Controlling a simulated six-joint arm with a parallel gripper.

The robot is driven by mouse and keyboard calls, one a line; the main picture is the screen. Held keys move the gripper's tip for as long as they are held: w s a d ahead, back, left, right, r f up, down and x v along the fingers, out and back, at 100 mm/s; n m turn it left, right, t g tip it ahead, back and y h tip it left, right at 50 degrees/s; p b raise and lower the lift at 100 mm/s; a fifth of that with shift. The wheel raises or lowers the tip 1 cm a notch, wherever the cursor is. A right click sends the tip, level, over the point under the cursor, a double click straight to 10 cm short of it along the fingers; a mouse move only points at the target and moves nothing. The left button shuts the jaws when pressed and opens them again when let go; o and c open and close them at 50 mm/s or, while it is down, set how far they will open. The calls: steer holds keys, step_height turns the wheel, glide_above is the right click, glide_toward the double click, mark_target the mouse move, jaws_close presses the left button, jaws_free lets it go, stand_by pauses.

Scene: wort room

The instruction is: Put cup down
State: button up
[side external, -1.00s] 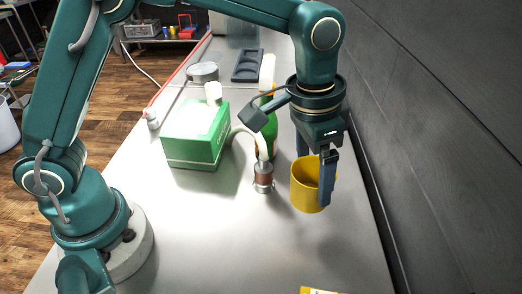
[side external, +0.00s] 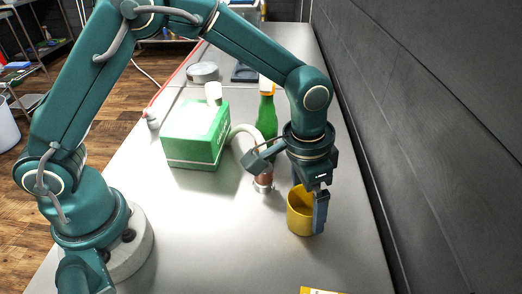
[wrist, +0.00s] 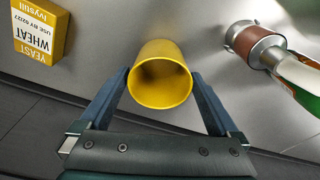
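The yellow cup (side external: 300,219) is upright between the fingers of my gripper (side external: 306,215) in the side view, at or just above the grey table. I cannot tell for sure whether its base touches. One blue finger lies along its near right side; the other is mostly hidden. In the wrist view the cup (wrist: 161,90) shows its open, empty-looking mouth, with a finger of my gripper (wrist: 162,74) against each side.
The brown-and-silver fitting (side external: 264,183) with a pale hose stands just left of the cup. A green box (side external: 195,135) and green bottle (side external: 267,115) stand behind. A yellow yeast packet (wrist: 40,38) lies nearby.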

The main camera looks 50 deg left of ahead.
steer(key=shift+r, duration=0.1)
step_height(320, 180, up, 11)
steer(key=s, duration=0.1)
steer(key=s+a+r+n+t, duration=0.25)
steer(key=s+a+r, duration=0.3)
steer(key=a, duration=0.35)
steer(key=s+a+f+n+t, duration=0.2)
steer(key=s+a+f, duration=0.2)
steer(key=s, duration=0.3)
steer(key=shift+s+a+n+y, duration=0.2)
steer(key=shift+a+n+y, duration=0.15)
steer(key=shift+a, duration=0.35)
